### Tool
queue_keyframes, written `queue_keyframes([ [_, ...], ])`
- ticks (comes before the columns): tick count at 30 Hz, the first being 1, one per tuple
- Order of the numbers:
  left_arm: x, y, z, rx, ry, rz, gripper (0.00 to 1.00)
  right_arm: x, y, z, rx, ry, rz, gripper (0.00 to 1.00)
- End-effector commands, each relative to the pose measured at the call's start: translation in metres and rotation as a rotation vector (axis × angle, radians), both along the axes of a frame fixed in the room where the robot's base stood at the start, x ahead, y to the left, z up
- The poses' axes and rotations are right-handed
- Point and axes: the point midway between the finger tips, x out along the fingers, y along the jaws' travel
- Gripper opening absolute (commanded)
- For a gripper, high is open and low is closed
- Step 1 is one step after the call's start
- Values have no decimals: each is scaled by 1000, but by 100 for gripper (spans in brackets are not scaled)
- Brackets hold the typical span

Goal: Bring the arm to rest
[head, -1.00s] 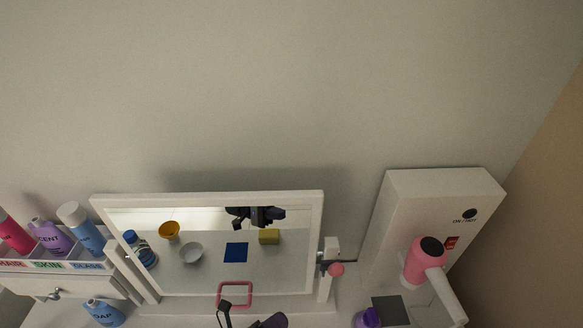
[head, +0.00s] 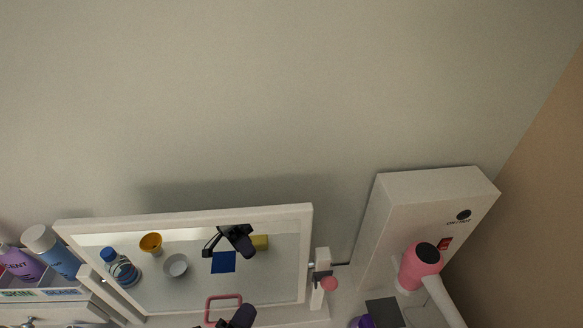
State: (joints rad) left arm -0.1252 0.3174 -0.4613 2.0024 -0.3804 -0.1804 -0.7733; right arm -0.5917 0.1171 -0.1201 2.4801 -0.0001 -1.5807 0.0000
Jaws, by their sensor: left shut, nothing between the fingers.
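My left gripper (head: 238,317) shows as a dark shape at the bottom edge, in front of the mirror's lower frame and beside a pink-red loop (head: 222,300). It is shut and empty; most of it and its arm are cut off below. A dark reflection of it shows in the mirror (head: 150,285). My right gripper is not in view.
At right stand a white box (head: 410,205) with a red switch and a pink hair dryer (head: 420,262). A purple item (head: 362,321) and a dark square (head: 385,312) lie below. Bottles (head: 52,252) stand in a labelled rack at left. The wall above is bare.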

Motion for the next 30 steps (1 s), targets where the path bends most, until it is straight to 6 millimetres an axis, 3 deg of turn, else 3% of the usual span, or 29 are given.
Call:
queue_keyframes([
  [5, -31, 42, -29, -258, 407, 263, 0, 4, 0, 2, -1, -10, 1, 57],
  [9, -76, 72, -53, -461, 731, 494, 0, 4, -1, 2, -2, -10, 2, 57],
  [14, -135, 95, -72, -639, 1031, 738, 0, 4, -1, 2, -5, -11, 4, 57],
  [19, -194, 108, -78, -762, 1264, 958, 0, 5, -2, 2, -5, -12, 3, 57],
  [22, -227, 114, -76, -813, 1379, 1081, 0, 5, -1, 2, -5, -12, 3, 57],
  [24, -226, 114, -51, -814, 1381, 1084, 0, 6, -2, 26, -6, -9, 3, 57],
  [30, -226, 114, -4, -810, 1379, 1081, 0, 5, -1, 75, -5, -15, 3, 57],
])
